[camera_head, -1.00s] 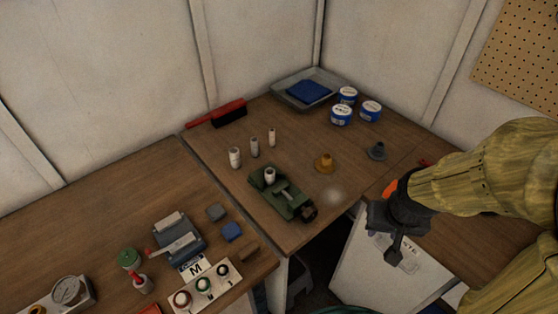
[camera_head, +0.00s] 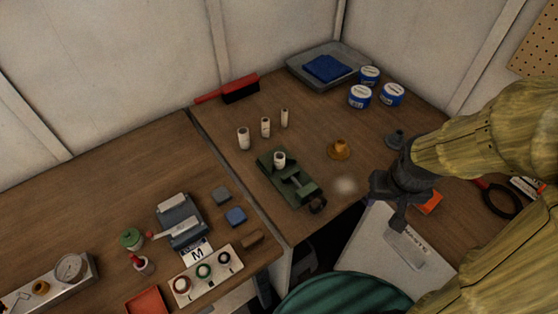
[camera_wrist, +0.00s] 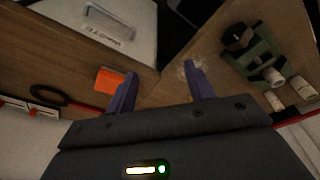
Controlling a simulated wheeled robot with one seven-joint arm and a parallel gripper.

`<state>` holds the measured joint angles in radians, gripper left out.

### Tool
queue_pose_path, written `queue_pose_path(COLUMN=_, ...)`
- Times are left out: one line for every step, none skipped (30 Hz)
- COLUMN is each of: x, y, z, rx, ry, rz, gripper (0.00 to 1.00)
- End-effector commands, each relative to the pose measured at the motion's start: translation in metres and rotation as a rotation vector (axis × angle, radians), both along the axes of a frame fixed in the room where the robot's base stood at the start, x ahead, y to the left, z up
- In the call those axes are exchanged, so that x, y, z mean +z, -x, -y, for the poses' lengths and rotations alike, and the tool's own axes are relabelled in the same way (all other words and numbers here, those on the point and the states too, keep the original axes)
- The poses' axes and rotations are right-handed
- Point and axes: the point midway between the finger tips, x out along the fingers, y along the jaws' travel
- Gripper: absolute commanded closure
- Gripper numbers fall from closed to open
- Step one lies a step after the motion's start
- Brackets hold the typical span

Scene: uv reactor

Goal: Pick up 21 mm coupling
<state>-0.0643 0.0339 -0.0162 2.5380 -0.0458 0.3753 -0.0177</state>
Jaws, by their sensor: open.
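Three pale cylinders of differing thickness stand upright in a row on the bench: a thick one (camera_head: 243,139), a middle one (camera_head: 265,128) and a thin one (camera_head: 284,118). Another pale cylinder (camera_head: 279,160) stands upright at the green vise (camera_head: 297,189). Which one is the 21 mm coupling I cannot tell; no size marks are readable. My gripper (camera_wrist: 161,69) is open and empty, its fingers apart above the bench corner. In the head view it is right of the vise, apart from all the cylinders. The vise also shows at upper right in the wrist view (camera_wrist: 262,50).
A brass-coloured flanged piece (camera_head: 339,150) and a grey one (camera_head: 396,138) stand right of the vise. Blue-and-white tins (camera_head: 360,97) and a grey tray (camera_head: 345,56) are behind. A red brush (camera_head: 240,89) lies at the back edge. An orange block (camera_head: 429,203) lies near my wrist.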

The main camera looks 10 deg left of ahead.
Motion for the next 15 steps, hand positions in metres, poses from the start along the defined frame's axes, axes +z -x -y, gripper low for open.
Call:
queue_pose_path(x=-0.002, y=-0.002, z=-0.007, rx=0.063, ry=0.019, rz=-0.024, gripper=0.47)
queue_pose_path(x=-0.004, y=-0.003, z=-0.012, rx=0.105, ry=0.032, rz=-0.039, gripper=0.47)
queue_pose_path(x=-0.006, y=-0.004, z=-0.019, rx=0.170, ry=0.055, rz=-0.060, gripper=0.47)
queue_pose_path(x=-0.008, y=-0.005, z=-0.024, rx=0.222, ry=0.073, rz=-0.079, gripper=0.47)
queue_pose_path(x=-0.010, y=-0.006, z=-0.030, rx=0.276, ry=0.092, rz=-0.095, gripper=0.47)
queue_pose_path(x=-0.013, y=-0.007, z=-0.037, rx=0.352, ry=0.122, rz=-0.120, gripper=0.47)
queue_pose_path(x=-0.015, y=-0.008, z=-0.044, rx=0.410, ry=0.145, rz=-0.136, gripper=0.47)
queue_pose_path(x=-0.017, y=-0.008, z=-0.049, rx=0.464, ry=0.169, rz=-0.152, gripper=0.47)
queue_pose_path(x=-0.020, y=-0.009, z=-0.057, rx=0.539, ry=0.202, rz=-0.173, gripper=0.47)
queue_pose_path(x=-0.022, y=-0.010, z=-0.062, rx=0.595, ry=0.228, rz=-0.190, gripper=0.47)
queue_pose_path(x=-0.024, y=-0.011, z=-0.068, rx=0.649, ry=0.255, rz=-0.204, gripper=0.47)
queue_pose_path(x=-0.026, y=-0.012, z=-0.075, rx=0.721, ry=0.292, rz=-0.223, gripper=0.47)
queue_pose_path(x=-0.028, y=-0.013, z=-0.081, rx=0.776, ry=0.320, rz=-0.237, gripper=0.47)
queue_pose_path(x=-0.029, y=-0.014, z=-0.087, rx=0.829, ry=0.350, rz=-0.251, gripper=0.47)
queue_pose_path(x=-0.031, y=-0.015, z=-0.094, rx=0.900, ry=0.390, rz=-0.267, gripper=0.47)
